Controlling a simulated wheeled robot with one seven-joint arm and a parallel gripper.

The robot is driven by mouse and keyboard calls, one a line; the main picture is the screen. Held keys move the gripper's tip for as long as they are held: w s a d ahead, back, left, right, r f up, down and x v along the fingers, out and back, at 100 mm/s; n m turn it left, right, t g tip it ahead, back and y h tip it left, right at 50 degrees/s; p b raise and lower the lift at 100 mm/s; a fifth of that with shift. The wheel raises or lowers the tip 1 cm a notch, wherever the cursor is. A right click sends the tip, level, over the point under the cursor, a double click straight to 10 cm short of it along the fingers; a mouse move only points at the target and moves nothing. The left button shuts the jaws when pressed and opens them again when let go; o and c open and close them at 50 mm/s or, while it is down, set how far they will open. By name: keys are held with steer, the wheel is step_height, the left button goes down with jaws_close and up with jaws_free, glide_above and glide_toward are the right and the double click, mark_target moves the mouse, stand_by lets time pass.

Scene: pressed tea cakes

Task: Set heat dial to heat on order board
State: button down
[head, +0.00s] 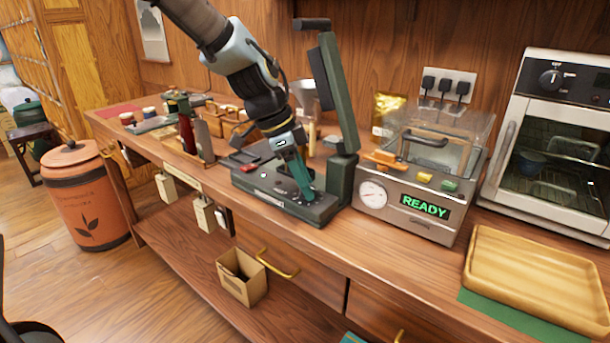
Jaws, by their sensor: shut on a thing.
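My gripper (305,192) points down onto the base of a dark green press (285,208) in the middle of the counter. Its teal fingers are shut on a small dark dial at the right end of the press's front panel. The fingers hide most of this dial, and its setting cannot be read. The press's upper arm (338,90) stands raised. A pale sheet (152,30) hangs on the back wall at the upper left; I cannot tell whether it is the order board, and any writing on it is too small to read.
A steel machine (405,205) with a gauge and a green READY display stands right of the press. An oven (555,140) stands at the far right. A wooden tray (535,285) lies on a green mat at the front right. Bottles (187,135) stand left of my gripper.

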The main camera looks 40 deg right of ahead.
steer(key=shift+m+g+p, duration=0.3)
steer(key=shift+m+p, duration=0.15)
steer(key=shift+m, duration=0.45)
steer(key=shift+y, duration=0.3)
steer(key=shift+c, duration=1.8)
jaws_free()
steer(key=v, duration=1)
steer(key=shift+r+b, duration=0.35)
steer(key=shift+b, duration=0.1)
steer(key=shift+w+a, duration=0.1)
steer(key=shift+w, duration=0.1)
